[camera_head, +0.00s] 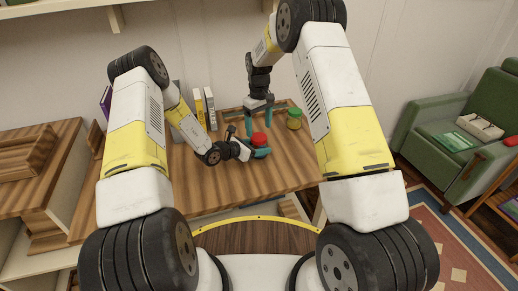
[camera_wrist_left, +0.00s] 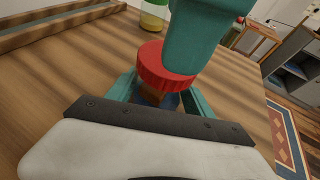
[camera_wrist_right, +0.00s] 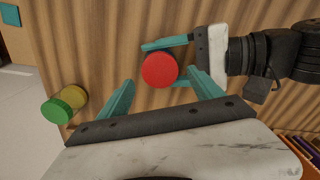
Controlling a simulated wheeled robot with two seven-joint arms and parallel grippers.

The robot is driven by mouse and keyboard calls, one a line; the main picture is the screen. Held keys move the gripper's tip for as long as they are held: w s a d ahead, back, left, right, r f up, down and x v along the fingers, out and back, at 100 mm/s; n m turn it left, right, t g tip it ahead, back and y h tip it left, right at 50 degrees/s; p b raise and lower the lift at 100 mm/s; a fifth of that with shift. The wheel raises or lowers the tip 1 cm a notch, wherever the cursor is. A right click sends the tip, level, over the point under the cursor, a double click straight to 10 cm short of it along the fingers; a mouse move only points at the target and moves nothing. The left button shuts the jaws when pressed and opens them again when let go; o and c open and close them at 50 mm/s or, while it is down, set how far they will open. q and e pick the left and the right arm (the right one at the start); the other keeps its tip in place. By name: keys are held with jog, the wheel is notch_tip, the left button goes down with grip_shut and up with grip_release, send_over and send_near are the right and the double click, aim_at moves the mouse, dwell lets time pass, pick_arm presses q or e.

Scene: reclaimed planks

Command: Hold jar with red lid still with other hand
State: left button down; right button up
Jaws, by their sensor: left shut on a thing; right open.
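The jar with the red lid (camera_head: 259,138) stands on the wooden desk; its red lid shows in the left wrist view (camera_wrist_left: 158,70) and from above in the right wrist view (camera_wrist_right: 160,70). My left gripper (camera_head: 261,150) is shut on this jar from the side, its teal fingers below the lid. The jar's body is mostly hidden by the fingers. My right gripper (camera_head: 257,115) is open and points down over the jar. In the right wrist view the lid lies just beyond and between its fingers (camera_wrist_right: 160,92). One teal finger covers part of the lid in the left wrist view.
Several upright books (camera_head: 204,108) stand at the back left. The front of the desk (camera_head: 250,180) is clear. A green armchair (camera_head: 450,130) is at the right.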

aim_at(259, 137)
jog(key=shift+f, duration=2.1)
jog(key=c, duration=1.4)
jog(key=o, duration=1.6)
notch_tip(259, 137, up, 12)
